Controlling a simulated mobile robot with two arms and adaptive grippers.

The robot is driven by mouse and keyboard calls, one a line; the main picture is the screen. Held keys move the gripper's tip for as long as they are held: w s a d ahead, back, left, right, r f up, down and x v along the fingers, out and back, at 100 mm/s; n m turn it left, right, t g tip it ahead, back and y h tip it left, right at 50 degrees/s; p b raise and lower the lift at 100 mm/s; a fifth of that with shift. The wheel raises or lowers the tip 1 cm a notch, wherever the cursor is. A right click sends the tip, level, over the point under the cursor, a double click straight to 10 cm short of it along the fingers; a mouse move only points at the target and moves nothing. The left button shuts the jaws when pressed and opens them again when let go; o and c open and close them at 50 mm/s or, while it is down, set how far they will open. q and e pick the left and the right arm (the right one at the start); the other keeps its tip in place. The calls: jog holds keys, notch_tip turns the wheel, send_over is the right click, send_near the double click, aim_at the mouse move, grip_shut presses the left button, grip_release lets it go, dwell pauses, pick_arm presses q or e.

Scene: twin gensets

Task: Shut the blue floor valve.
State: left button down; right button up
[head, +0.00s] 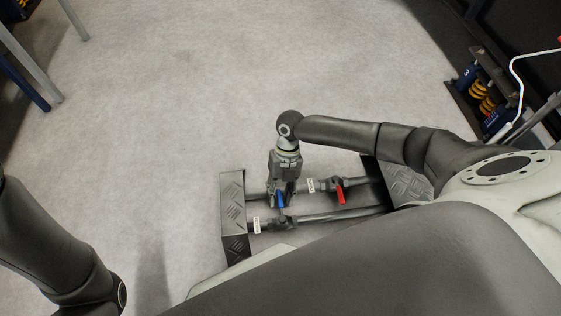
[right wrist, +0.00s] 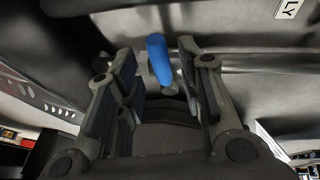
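The blue valve handle (head: 280,199) sits on a pipe of the low floor pipework in the head view. In the right wrist view the blue handle (right wrist: 158,60) stands between the two fingers, near the tips. My right gripper (head: 284,190) points down over the valve and partly hides its body. In the right wrist view the fingers of my right gripper (right wrist: 160,72) are apart, with gaps beside the handle. My left gripper is out of view; only part of my left arm shows at the lower left.
A red valve handle (head: 340,194) sits to the right on the same pipe. A second pipe (head: 335,214) runs nearer. A tread-plate support (head: 232,190) stands at the left end. Machinery with yellow springs (head: 481,97) stands at the right. The floor beyond the pipes is clear.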

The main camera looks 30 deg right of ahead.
jog(key=shift+r, duration=0.1)
jog(key=v, duration=1.2)
